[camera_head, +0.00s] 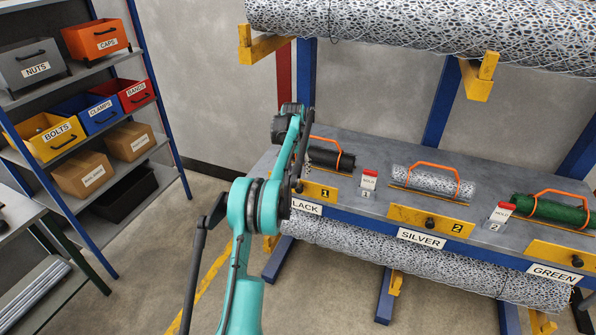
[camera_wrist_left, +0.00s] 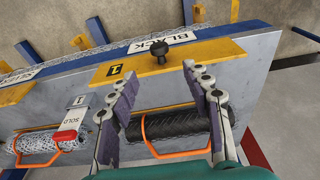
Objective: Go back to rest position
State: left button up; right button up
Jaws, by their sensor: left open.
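My left gripper (camera_head: 298,178) is above the left end of the sloped shelf, at station 1, beside a black mesh roll (camera_head: 331,158) with an orange handle. In the left wrist view my left gripper (camera_wrist_left: 160,72) is open, its purple fingers spread on either side of the black roll (camera_wrist_left: 173,127). Nothing is held between them. The fingertips point toward the yellow plate 1 (camera_wrist_left: 118,72) and its dark knob (camera_wrist_left: 159,50). I cannot tell whether a finger touches the roll. My right gripper is not in view.
Large mesh rolls hang above (camera_head: 420,35) and below (camera_head: 410,262). A bin rack (camera_head: 85,100) stands left; open floor lies between.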

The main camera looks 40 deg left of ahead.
pick_arm(q)
jog(key=s+d+r+t+b, duration=0.1)
jog(key=s+d+r, duration=0.35)
jog(key=d, duration=0.25)
jog(key=s+d+r+m+t, duration=0.1)
jog(key=s+d+r, duration=0.2)
jog(key=s+d, duration=0.3)
jog(key=s+d+r+t+b, duration=0.1)
jog(key=s+d+r, duration=0.25)
jog(key=d, duration=0.55)
jog(key=s+d+f+m+t+b, duration=0.1)
jog(key=s+d+f, duration=0.3)
jog(key=s, duration=0.6)
jog(key=s+d+f+t, duration=0.1)
jog(key=s+d+f, duration=0.4)
jog(key=s+d, duration=0.3)
jog(key=s, duration=0.2)
jog(key=shift+s+f+m+b, duration=0.2)
jog(key=shift+s+m+b, duration=0.2)
